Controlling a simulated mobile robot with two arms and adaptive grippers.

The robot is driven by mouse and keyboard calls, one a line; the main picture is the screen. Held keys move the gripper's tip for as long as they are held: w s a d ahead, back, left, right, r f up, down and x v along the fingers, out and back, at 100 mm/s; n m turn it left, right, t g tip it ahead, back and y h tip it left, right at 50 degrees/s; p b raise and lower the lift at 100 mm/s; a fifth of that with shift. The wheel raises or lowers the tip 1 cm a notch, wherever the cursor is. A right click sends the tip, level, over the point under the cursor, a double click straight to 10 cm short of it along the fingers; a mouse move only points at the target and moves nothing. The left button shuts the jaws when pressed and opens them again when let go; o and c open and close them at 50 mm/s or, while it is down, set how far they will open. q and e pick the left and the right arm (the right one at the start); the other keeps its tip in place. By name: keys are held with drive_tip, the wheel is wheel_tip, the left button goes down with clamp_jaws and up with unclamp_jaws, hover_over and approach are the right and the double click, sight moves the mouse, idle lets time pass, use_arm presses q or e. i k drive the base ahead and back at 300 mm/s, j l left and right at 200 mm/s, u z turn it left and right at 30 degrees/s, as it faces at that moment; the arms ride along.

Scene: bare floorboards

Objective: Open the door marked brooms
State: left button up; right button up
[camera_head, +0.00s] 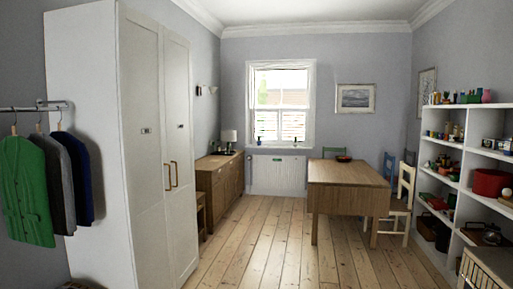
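A tall white wardrobe (85,150) stands at the left with two doors, both shut. The left door (138,200) and the right door (180,215) each carry a small dark label. The left label (146,130) and the right label (181,126) are too small to read. Two upright brass-coloured handles, the left one (168,177) and the right one (176,174), sit side by side where the doors meet. Neither of my grippers is in view.
A coat rail (30,108) with several garments hangs left of the wardrobe. A wooden sideboard (222,180) stands beyond it. A wooden table (345,172) with chairs is ahead right. White shelves (470,160) line the right wall. Bare floorboards (265,245) lie free in the middle.

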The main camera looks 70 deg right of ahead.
sight(177, 50)
drive_tip(key=z, duration=1.65)
drive_tip(key=i+l, duration=0.1)
drive_tip(key=i, duration=0.2)
drive_tip(key=i+l, duration=0.1)
drive_tip(key=i, duration=0.2)
